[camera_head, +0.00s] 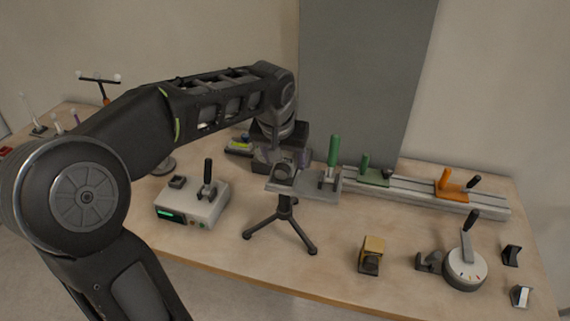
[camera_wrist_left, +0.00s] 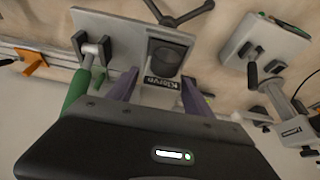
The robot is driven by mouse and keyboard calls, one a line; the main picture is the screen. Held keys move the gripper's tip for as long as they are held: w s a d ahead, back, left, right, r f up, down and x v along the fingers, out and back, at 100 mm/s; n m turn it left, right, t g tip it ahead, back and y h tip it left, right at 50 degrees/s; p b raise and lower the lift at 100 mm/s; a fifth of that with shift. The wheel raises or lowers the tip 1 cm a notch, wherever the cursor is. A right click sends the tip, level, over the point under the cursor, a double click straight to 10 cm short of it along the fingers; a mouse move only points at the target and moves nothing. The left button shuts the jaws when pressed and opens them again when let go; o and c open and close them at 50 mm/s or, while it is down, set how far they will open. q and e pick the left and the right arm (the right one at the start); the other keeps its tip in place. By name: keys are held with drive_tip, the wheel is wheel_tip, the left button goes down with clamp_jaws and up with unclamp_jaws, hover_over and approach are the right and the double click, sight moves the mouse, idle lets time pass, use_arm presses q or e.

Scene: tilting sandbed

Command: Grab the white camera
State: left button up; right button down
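My left gripper (camera_wrist_left: 160,79) points at the camera from behind. Its two purplish fingers are apart, one on each side of the camera; a gap shows on the left side, and contact on the right is unclear. My right gripper is not in view.
A green-handled clamp (camera_head: 333,153) stands on the plate close beside the camera. A grey box with a lever (camera_head: 192,204) is left of the tripod.

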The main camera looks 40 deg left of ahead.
use_arm(q)
clamp_jaws()
idle(0.4)
